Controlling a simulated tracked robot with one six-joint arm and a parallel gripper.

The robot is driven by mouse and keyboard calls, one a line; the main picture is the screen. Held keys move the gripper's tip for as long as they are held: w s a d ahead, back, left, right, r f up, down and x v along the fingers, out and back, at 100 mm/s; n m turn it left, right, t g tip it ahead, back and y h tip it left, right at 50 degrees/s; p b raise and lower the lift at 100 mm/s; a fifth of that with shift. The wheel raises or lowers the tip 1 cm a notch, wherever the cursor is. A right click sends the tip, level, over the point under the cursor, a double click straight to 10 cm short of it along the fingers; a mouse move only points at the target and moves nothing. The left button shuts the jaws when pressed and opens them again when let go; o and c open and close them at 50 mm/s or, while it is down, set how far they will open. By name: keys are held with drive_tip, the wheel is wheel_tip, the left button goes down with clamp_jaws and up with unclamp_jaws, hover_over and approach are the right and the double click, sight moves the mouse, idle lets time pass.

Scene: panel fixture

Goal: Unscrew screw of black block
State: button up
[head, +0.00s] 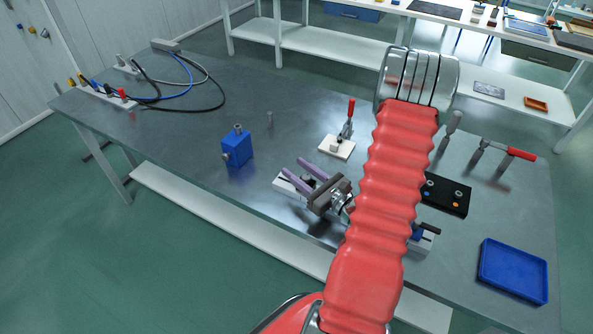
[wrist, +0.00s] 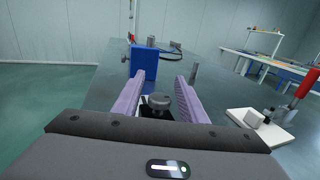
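My gripper (head: 292,167) is over the metal table, and its two purple fingers are spread apart. In the wrist view, the gripper (wrist: 160,77) has a dark round screw head (wrist: 158,101) between its fingers, with a visible gap on each side. A black block (wrist: 154,113) shows partly below the screw head; the rest is hidden by the gripper body. In the head view, a white base (head: 283,185) shows under the fingers, while the screw and black block are hidden there. I cannot tell how far the screw is threaded in.
A blue block (head: 237,147) stands beyond the fingertips, with a thin metal post (head: 270,119) nearby. A white plate with a red-handled clamp (head: 337,147) lies to the right. A black box with knobs (head: 446,195) and a blue tray (head: 513,270) are farther right. Cables (head: 190,85) lie at the far left.

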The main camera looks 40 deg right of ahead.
drive_tip(key=shift+w, duration=0.15)
clamp_jaws()
drive_tip(key=shift+a, duration=0.1)
idle(0.5)
